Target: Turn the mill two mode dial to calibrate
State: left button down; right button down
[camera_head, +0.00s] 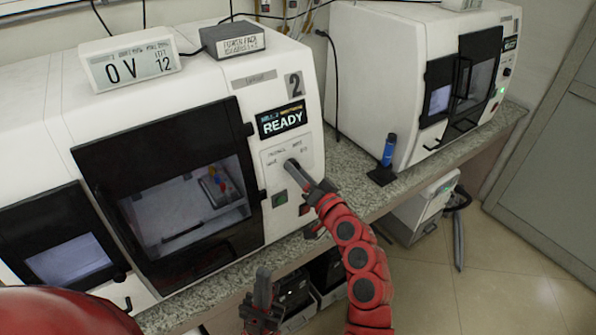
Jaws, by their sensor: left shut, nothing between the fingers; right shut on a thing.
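Mill two (225,80) is the white machine with a "2" label, and its screen (281,119) reads READY. The mode dial (290,162) is on the small control panel (272,160) below the screen. My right gripper (294,167) reaches up to this panel and is shut on the dial. Its fingers hide most of the dial, so I cannot tell which way it points. Small labels around the dial are too blurred to read. My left gripper (262,289) is shut and empty, low in front of the counter, apart from the mill.
A display box (130,63) and a grey box (232,40) lie on top of the mill. A blue cylinder (389,150) stands on the counter, right. A second white machine (375,70) stands behind. Floor is clear at right.

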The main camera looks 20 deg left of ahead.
jog(key=shift+c, duration=2)
grip_release()
jog(key=b+v, duration=0.5)
jog(key=v, duration=1.2)
jog(key=shift+s, duration=0.2)
jog(key=shift+d, duration=0.1)
